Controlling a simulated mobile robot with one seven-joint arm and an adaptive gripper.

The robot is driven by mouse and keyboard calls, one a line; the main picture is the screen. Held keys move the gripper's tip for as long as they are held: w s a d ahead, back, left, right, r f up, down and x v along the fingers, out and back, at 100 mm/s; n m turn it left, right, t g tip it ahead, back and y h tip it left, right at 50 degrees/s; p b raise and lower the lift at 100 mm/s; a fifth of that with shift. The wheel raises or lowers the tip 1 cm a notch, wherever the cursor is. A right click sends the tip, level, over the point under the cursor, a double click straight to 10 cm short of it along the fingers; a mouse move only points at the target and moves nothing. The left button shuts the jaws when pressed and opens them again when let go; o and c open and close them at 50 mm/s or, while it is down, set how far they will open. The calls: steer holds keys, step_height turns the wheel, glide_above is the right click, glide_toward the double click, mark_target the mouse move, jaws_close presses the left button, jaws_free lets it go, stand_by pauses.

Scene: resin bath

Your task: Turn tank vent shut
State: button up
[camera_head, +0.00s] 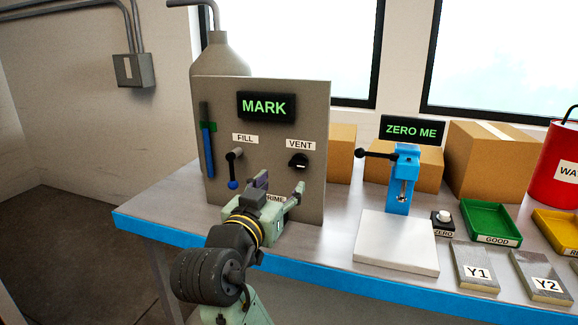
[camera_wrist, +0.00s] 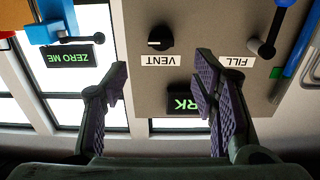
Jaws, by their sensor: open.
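The vent knob (camera_head: 299,160) is a round black knob with a pale pointer mark, on the grey panel (camera_head: 268,125) just above and right of centre. A VENT label sits over it in the head view. In the wrist view, which is upside down, the vent knob (camera_wrist: 160,38) shows ahead, between the lines of the two fingers. My gripper (camera_head: 281,184) is open and empty in front of the panel, lower than the knob. Its padded fingers (camera_wrist: 163,75) are spread wide and do not appear to touch the knob.
The fill lever (camera_head: 233,170) with a blue ball end is left of the knob. A MARK display (camera_head: 266,106) is above. A blue press (camera_head: 403,180) with a black-knobbed lever stands to the right, behind a white plate (camera_head: 396,242). Trays and blocks fill the right bench.

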mark_target(296, 165)
steer(key=p+x, duration=0.2)
steer(key=x, duration=0.8)
steer(key=shift+a+f, duration=0.1)
steer(key=shift+s, duration=0.1)
steer(key=shift+c, duration=0.5)
steer(key=c, duration=1.1)
steer(key=shift+o, duration=0.2)
